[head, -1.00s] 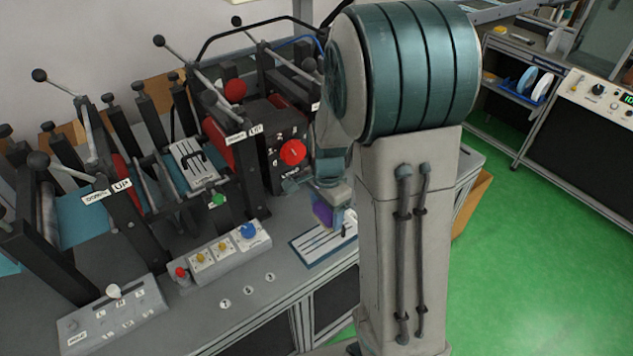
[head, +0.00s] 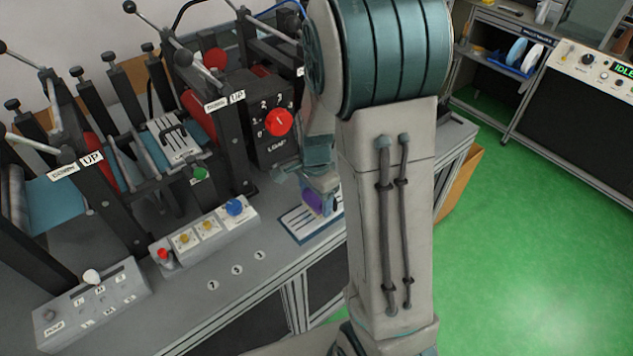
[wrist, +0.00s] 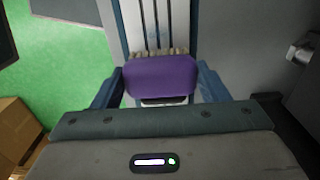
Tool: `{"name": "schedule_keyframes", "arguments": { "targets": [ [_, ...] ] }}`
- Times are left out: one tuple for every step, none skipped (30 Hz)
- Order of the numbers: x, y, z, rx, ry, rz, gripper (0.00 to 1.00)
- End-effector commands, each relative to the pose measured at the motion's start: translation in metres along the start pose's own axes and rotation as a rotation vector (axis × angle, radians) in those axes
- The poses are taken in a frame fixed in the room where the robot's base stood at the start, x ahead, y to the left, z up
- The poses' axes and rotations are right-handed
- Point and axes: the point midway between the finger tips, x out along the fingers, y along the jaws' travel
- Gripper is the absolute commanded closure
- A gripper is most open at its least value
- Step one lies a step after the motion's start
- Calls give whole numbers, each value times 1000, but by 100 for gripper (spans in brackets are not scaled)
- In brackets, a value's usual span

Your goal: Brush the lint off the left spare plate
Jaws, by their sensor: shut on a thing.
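My gripper (wrist: 162,82) is shut on a purple brush (wrist: 162,74), with a finger on each side of it. The brush's pale bristles (wrist: 158,52) point toward a whitish slotted plate (wrist: 150,14) with dark slots and a blue border. A faint bluish patch (wrist: 157,30) on the plate may be lint; I cannot tell. In the head view the purple brush (head: 313,202) is low over the blue-edged slotted plate (head: 298,222) on the bench. My arm hides part of that plate. I cannot tell whether the bristles touch it.
A button panel (head: 205,232) and a lever panel (head: 95,300) stand on the bench, left of the plate. Black press frames with levers and a red dial (head: 278,123) stand behind. A cardboard box (head: 458,180) is right of the bench. The green floor (head: 540,230) is open.

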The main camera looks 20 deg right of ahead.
Motion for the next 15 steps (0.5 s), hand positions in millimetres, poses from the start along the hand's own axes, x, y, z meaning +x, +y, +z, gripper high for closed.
{"name": "schedule_keyframes", "arguments": {
  "targets": [
    [11, 0, 0, 0, -1, 1, 50],
    [15, 0, 1, -1, -1, 2, 50],
    [14, -1, 3, -2, -1, 2, 50],
    [13, -2, 6, -2, -1, 1, 50],
    [12, -2, 8, -1, -1, 0, 53],
    [13, -3, 11, 0, -1, 1, 53],
    [14, -3, 14, 0, -1, 2, 53],
    [13, -4, 16, 0, -1, 0, 53],
    [14, -4, 18, 2, -1, 1, 53],
    [16, -4, 20, 3, -1, 2, 53],
    [14, -5, 20, 4, -1, 0, 53],
    [16, -5, 22, 4, -1, 1, 54],
    [14, -5, 23, 5, -1, 0, 54],
    [15, -6, 24, 7, -1, 1, 54],
    [14, -6, 25, 9, -1, 0, 54]
  ]
}}
